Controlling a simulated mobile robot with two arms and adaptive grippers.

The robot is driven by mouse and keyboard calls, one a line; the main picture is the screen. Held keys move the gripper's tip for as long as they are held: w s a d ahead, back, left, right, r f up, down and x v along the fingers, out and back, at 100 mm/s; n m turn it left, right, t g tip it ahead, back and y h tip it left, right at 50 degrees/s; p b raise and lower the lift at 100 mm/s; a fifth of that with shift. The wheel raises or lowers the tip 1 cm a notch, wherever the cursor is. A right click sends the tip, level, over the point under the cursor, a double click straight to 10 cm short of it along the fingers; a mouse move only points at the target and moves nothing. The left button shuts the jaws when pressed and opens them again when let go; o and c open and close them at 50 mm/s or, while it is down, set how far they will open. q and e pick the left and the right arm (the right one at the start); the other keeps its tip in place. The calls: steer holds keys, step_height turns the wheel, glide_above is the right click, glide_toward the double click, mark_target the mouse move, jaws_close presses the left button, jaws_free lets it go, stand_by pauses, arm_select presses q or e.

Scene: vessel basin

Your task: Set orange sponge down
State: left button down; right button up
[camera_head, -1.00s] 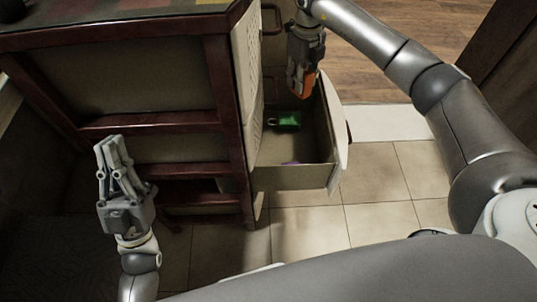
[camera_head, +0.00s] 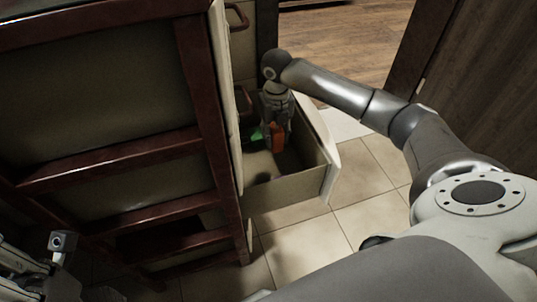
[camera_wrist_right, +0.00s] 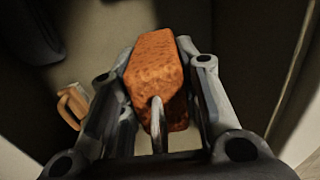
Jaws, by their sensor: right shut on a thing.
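The orange sponge (camera_head: 278,139) is held inside the open drawer (camera_head: 292,188), down between its walls. My right gripper (camera_head: 276,132) is shut on it, reaching in from above. In the right wrist view the sponge (camera_wrist_right: 157,72) sits between the two fingers of the right gripper (camera_wrist_right: 160,85), above or on the drawer floor; I cannot tell if it touches. My left gripper (camera_head: 35,265) is cut off at the lower left of the head view, and its finger opening is unclear.
A green thing (camera_head: 255,134) lies in the drawer left of the sponge. A small orange-tan thing (camera_wrist_right: 72,104) and a dark thing (camera_wrist_right: 33,32) show at the left in the right wrist view. The dark wooden cabinet frame (camera_head: 215,150) stands left of the drawer.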

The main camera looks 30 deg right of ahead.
step_height(320, 180, down, 8)
steer(key=b, duration=0.2)
steer(key=shift+s+r+b, duration=0.1)
steer(key=shift+r+b, duration=0.05)
steer(key=shift+b, duration=0.25)
steer(key=shift+f, duration=0.25)
steer(key=o, duration=0.9)
steer(key=shift+r, duration=0.1)
